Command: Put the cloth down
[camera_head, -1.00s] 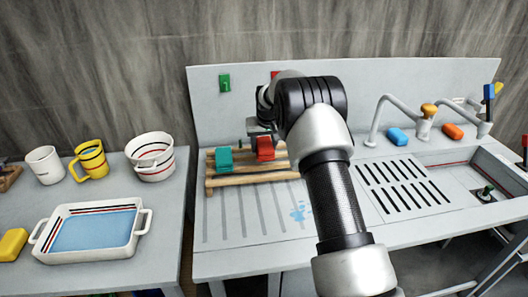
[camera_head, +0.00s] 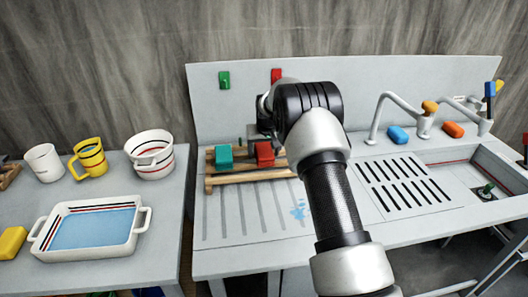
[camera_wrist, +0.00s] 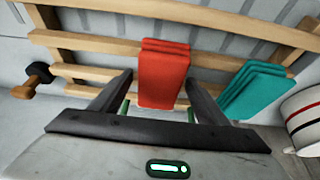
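A folded red cloth (camera_head: 264,153) rests on the slatted wooden rack (camera_head: 235,183) behind the ribbed drainboard. In the wrist view the red cloth (camera_wrist: 163,78) lies between the two fingers of my gripper (camera_wrist: 160,85), across the wooden bars. A narrow gap shows between the left finger and the cloth; the right finger is close beside it, and contact there is unclear. My gripper looks open. In the head view it is mostly hidden behind my arm. A folded teal cloth (camera_head: 223,157) sits on the rack to the left of the red one.
A green hook plate (camera_head: 224,80) and a red one (camera_head: 276,76) are on the backboard. Blue water marks (camera_head: 298,209) lie on the drainboard. A white basin of water (camera_head: 90,244), a yellow mug (camera_head: 90,158) and a striped bowl (camera_head: 150,156) stand on the left table.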

